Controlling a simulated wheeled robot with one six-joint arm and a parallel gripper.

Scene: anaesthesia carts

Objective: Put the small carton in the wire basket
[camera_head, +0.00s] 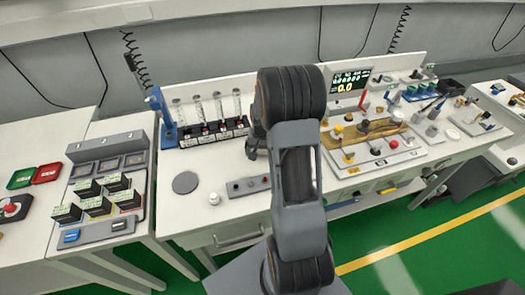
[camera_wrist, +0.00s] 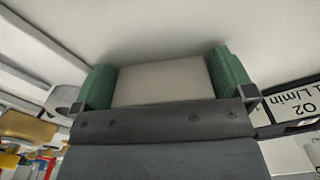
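In the wrist view, my gripper (camera_wrist: 164,82) has two green finger pads, one at each side of a plain grey-beige box face (camera_wrist: 160,84). The box fills the gap and appears to touch both pads; I take it to be the small carton. No print shows on it. In the head view, my arm covers most of the gripper, and only a dark part shows above the middle bench, beside the vial rack. The carton cannot be made out there. I cannot make out a wire basket in either view.
The middle bench holds a rack with several vials (camera_head: 210,128), a grey disc (camera_head: 185,182), a small white knob (camera_head: 214,198) and a display (camera_head: 352,83). A gold tray (camera_head: 352,137) lies to the right. Several small boxes (camera_head: 97,205) stand on the left cart.

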